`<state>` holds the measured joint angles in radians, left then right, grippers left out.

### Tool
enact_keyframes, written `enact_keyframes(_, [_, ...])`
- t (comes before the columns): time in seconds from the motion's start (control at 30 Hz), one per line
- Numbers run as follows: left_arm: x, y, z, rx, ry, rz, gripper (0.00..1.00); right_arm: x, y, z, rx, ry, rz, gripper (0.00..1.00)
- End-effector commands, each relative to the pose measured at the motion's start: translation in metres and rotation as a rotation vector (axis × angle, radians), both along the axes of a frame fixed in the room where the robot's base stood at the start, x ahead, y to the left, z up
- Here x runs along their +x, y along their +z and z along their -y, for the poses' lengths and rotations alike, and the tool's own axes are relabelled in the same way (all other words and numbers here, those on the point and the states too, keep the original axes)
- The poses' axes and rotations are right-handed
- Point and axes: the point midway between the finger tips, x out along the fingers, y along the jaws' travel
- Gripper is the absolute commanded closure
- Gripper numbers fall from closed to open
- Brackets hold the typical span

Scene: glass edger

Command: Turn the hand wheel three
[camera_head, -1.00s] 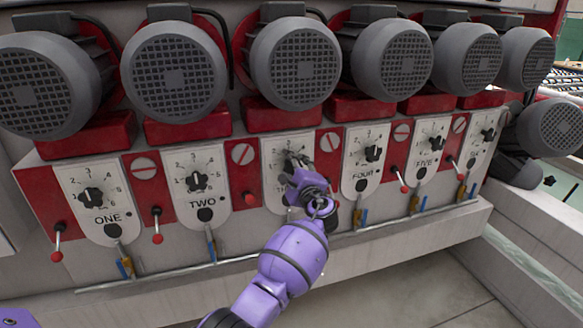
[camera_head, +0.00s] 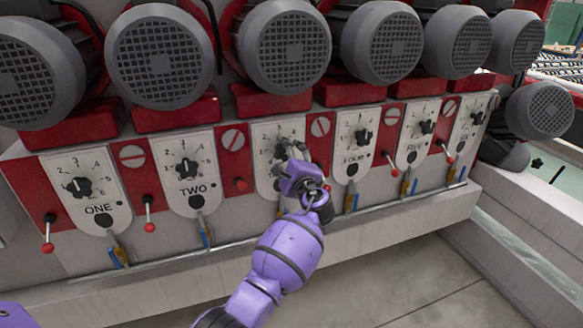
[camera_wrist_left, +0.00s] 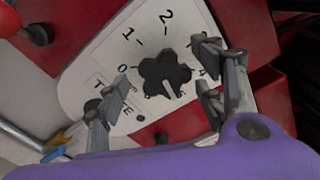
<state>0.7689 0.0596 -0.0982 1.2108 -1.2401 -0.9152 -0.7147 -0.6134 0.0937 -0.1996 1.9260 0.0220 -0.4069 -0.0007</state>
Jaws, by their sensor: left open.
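The hand wheel three is a black lobed knob (camera_wrist_left: 165,75) on a white dial plate (camera_wrist_left: 95,60) with numbers around it. In the head view the plate (camera_head: 264,133) stands between plates TWO and FOUR, and my left gripper hides much of it and part of the knob. My left gripper (camera_wrist_left: 163,92) is open in the wrist view, its fingers apart on either side of the knob's lower part. I cannot tell whether they touch it. In the head view the left gripper (camera_head: 300,172) is at the knob from the lower right. My right gripper is not in view.
Similar knobs on plates ONE (camera_head: 78,187), TWO (camera_head: 187,168) and FOUR (camera_head: 361,135) stand alongside. Red-tipped levers (camera_head: 149,226) stick out between plates. Grey motors (camera_head: 284,47) overhang above. A thin rail and a ledge (camera_head: 400,232) run below the panel.

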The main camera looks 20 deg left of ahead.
Motion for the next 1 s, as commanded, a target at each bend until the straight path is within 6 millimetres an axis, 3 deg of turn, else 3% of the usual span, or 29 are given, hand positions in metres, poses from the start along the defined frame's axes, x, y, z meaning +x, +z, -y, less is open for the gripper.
enact_keyframes(0.2, [-0.041, -0.002, 0.028, -0.003, -0.002, -0.001, 0.38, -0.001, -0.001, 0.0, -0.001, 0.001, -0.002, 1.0])
enact_keyframes(0.43, [-0.07, -0.002, 0.048, -0.001, -0.001, -0.003, 0.38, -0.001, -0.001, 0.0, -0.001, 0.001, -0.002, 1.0])
enact_keyframes(0.63, [-0.078, -0.001, 0.053, 0.001, 0.0, -0.002, 0.38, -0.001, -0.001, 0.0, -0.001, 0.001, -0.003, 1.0])
enact_keyframes(1.0, [-0.076, -0.001, 0.056, -0.042, -0.017, 0.027, 0.38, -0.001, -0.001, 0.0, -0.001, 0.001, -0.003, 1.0])
